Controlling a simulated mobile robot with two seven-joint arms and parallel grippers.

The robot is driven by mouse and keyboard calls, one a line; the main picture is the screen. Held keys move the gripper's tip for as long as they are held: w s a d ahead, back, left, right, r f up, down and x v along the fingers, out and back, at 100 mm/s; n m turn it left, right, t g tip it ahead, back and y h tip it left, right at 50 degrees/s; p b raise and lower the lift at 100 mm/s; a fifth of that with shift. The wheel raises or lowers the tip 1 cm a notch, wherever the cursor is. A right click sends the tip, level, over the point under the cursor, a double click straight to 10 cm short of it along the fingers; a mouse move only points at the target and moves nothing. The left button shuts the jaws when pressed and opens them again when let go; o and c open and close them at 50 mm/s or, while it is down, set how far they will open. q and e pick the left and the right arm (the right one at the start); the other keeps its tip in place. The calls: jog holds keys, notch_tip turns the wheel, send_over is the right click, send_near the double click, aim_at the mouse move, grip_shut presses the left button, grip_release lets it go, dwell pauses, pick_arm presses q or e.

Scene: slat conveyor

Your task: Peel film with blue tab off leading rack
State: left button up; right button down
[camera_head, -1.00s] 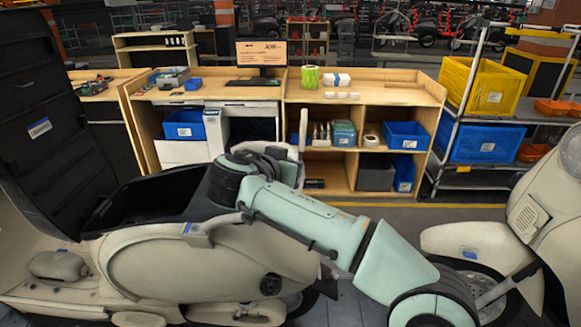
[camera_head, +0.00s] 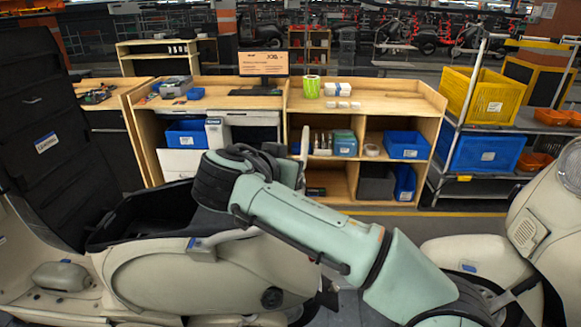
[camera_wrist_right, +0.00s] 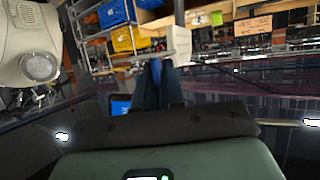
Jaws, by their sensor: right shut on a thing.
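The left scooter (camera_head: 200,275) is cream, with a dark open compartment (camera_head: 110,238) and a tall dark back panel. A light bar with a small blue patch (camera_head: 192,242) shows on its side. My right arm crosses in front of it, and its gripper is hidden in the head view. In the right wrist view, my right gripper (camera_wrist_right: 157,72) is shut, with a blue tab (camera_wrist_right: 155,66) at its fingertips. Dark glossy, streaked surfaces spread around it; I cannot tell the film from reflections there. The rack cannot be made out clearly. My left gripper is not in view.
A second cream scooter (camera_head: 545,225) stands at the right, close to my arm; it also shows in the right wrist view (camera_wrist_right: 30,45). A wooden workbench (camera_head: 370,100) stands behind, beside a cart with a yellow crate (camera_head: 487,98) and a blue crate (camera_head: 485,152).

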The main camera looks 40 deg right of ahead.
jog(key=shift+s, duration=0.15)
jog(key=shift+s+a+r, duration=0.25)
jog(key=shift+r, duration=0.4)
jog(key=shift+s+a+r, duration=0.2)
jog(key=shift+a+r, duration=0.05)
jog(key=shift+r, duration=0.45)
jog(key=shift+s+a+r, duration=0.25)
jog(key=shift+r, duration=0.4)
jog(key=shift+s+a+r, duration=0.2)
jog(key=shift+s+r, duration=0.1)
jog(key=shift+r, duration=0.2)
jog(key=shift+s+a+r, duration=0.15)
jog(key=shift+s+r, duration=0.1)
jog(key=shift+r, duration=0.25)
